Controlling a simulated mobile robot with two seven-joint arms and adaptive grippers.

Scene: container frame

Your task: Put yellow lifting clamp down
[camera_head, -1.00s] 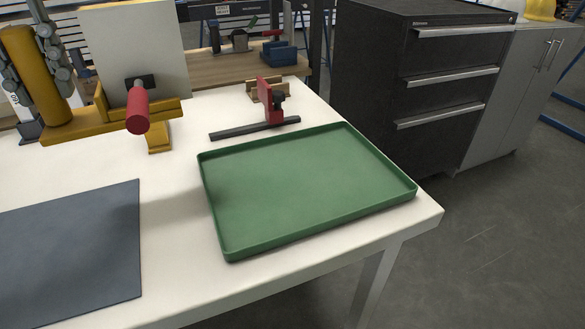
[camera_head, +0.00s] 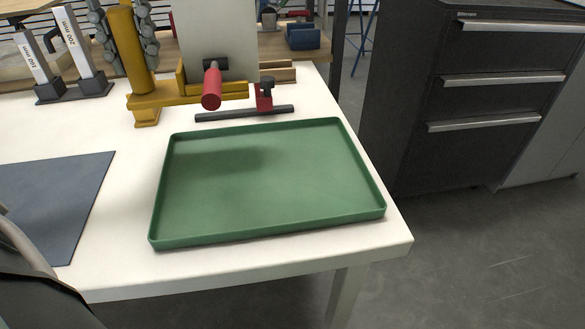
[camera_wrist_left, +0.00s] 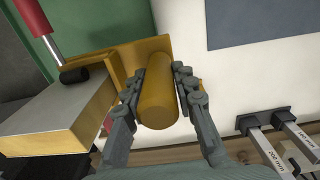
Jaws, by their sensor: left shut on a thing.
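My left gripper (camera_head: 122,38) is shut on the upright handle of the yellow lifting clamp (camera_head: 129,60). In the left wrist view, the two fingers (camera_wrist_left: 157,95) lie on either side of the yellow cylinder (camera_wrist_left: 158,90). The clamp's yellow base and red screw handle (camera_head: 211,90) reach right, and a pale panel (camera_head: 215,40) stands in its jaw. The clamp is behind the green tray (camera_head: 265,226). A shadow falls in the tray. I cannot tell whether the clamp touches the table. My right gripper is not in view.
The tray on the white table (camera_head: 130,215) is empty. A dark mat (camera_head: 60,195) is at left. Gauge blocks (camera_head: 75,50) stand at back left. A dark drawer cabinet (camera_head: 480,110) stands right.

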